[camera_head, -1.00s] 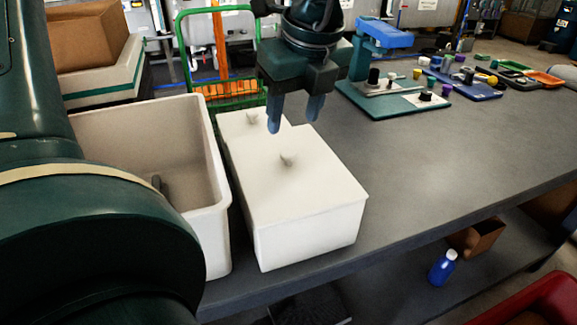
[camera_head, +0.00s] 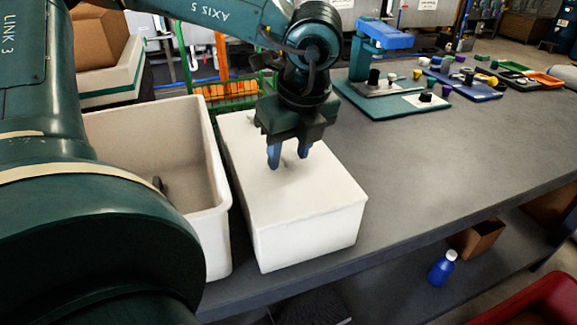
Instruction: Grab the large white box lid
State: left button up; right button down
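A large white box (camera_head: 307,236) stands on the grey bench, its flat white lid (camera_head: 318,188) on top. A small pale knob (camera_head: 288,162) sits at the middle of the lid. My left gripper (camera_head: 288,160) points down over the lid, its two blue fingers apart on either side of the knob. The knob is partly hidden, and I cannot tell whether the fingertips touch it or the lid. My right gripper is not in view.
An open white bin (camera_head: 214,160) stands close to the box's left side. The bench (camera_head: 440,160) is clear to the right. A teal fixture (camera_head: 385,100) and small parts stand further back. A blue bottle (camera_head: 442,267) is on the lower shelf.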

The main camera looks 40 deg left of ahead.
pick_arm(q)
grip_shut()
dwell(0.3)
